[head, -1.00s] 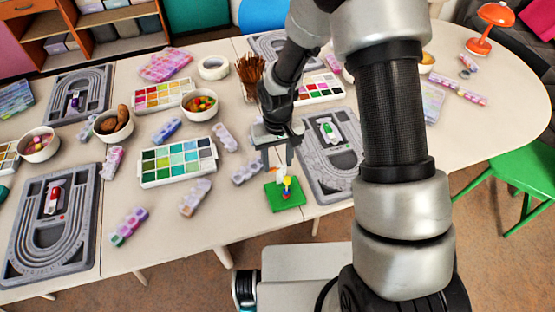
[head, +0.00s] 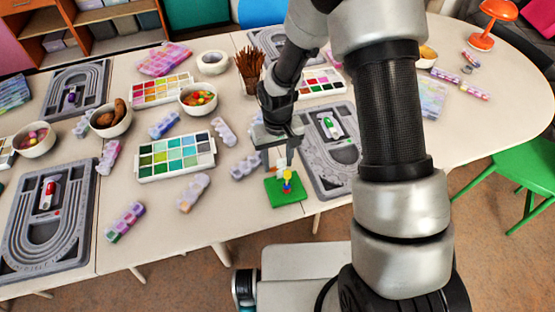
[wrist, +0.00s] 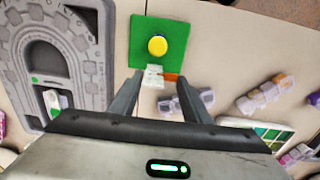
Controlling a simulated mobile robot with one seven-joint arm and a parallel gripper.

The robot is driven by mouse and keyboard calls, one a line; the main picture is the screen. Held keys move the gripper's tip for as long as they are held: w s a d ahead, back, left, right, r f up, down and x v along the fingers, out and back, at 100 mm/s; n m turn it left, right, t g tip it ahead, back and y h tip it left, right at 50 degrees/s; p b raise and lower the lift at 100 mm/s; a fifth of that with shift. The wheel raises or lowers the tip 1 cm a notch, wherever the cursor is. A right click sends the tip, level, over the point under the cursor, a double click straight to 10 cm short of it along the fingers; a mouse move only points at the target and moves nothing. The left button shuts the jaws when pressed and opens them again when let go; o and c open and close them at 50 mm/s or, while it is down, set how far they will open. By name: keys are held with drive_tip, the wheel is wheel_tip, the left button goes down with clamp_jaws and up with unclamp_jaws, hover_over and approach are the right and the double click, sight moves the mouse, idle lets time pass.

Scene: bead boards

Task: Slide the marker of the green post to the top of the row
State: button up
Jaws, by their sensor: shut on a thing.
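My gripper (head: 280,160) is low over a green square plate (head: 272,199) at the table's front edge. A yellow knob (head: 288,175) stands on the plate above small blue and red parts. In the wrist view, my gripper (wrist: 166,78) is shut on a small white-and-orange piece (wrist: 153,76), beside the yellow knob (wrist: 157,46) at the green plate's edge; the exact contact is unclear. The grey bead board (head: 312,178) right of my gripper holds a white-and-green piece (head: 328,125). That board also shows in the wrist view (wrist: 88,50).
A red-and-white piece (head: 48,192) sits on another grey board (head: 45,258) at left. A paint-like tray (head: 176,176), bead boxes (head: 193,192), bowls (head: 199,111) and a brush cup (head: 250,85) crowd the table left and behind. The table right of my arm is partly clear.

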sight(278, 166)
drive_tip(key=shift+f+b, duration=0.5)
drive_tip(key=shift+f, duration=0.35)
drive_tip(key=o, duration=1.1)
wheel_tip(278, 166, up, 18)
drive_tip(key=shift+f+p, duration=0.15)
drive_tip(key=shift+p, duration=0.55)
